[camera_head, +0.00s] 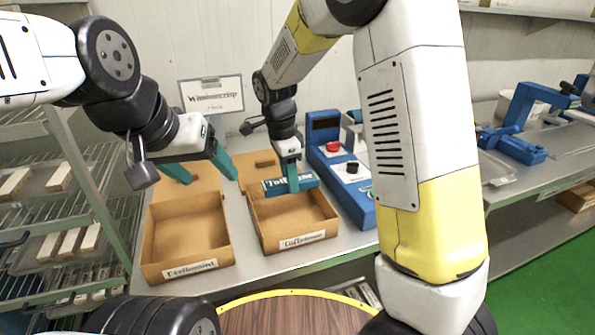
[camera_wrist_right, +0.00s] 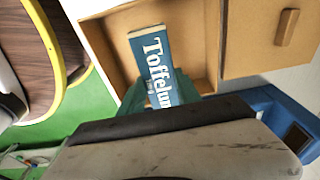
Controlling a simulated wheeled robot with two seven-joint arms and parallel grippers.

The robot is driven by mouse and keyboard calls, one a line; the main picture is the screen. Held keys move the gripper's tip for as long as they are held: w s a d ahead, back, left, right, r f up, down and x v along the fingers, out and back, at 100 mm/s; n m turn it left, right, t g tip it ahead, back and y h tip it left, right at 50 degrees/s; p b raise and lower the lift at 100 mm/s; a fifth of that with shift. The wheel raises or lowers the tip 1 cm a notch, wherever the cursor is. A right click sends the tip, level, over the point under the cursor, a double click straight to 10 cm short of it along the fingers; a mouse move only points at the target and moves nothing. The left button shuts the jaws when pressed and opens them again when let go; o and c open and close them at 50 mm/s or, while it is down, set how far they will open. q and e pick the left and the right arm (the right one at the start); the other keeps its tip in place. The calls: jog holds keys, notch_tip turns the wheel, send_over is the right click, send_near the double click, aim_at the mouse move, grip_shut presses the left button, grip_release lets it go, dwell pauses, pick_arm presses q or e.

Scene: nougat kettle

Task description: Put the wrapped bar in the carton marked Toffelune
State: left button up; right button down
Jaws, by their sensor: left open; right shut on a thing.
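The wrapped bar (camera_head: 272,184), blue with pale lettering, is held in my right gripper (camera_head: 291,186), which is shut on it. In the right wrist view the bar (camera_wrist_right: 158,62) reads "Toffelun", the rest hidden by the gripper. The carton marked Toffelune (camera_head: 302,240) is open and brown. The bar is over the back part of its opening; I cannot tell how far it is above the floor. My left gripper (camera_head: 207,172) is open and empty, above the back of the left carton (camera_head: 190,267), whose label is hard to read.
Both cartons stand on a grey table with their lids folded back. A sign (camera_head: 211,95) stands behind them. A blue machine (camera_head: 335,160) with a red button is close on the right. A wire rack (camera_head: 60,215) with pale blocks is at the left.

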jog(key=shift+a+f, duration=0.1)
jog(key=shift+a, duration=0.15)
jog(key=shift+f, duration=0.2)
send_over(290, 217)
jog(key=shift+s+a+f, duration=0.1)
jog(key=shift+a+f, duration=0.05)
jog(key=shift+f, duration=1.9)
jog(key=shift+a+f, duration=0.1)
jog(key=shift+f, duration=1.95)
jog(key=shift+f, duration=0.6)
jog(key=c, duration=0.8)
grip_release()
jog(key=shift+o, duration=0.4)
jog(key=o, duration=0.3)
jog(key=shift+o, duration=0.2)
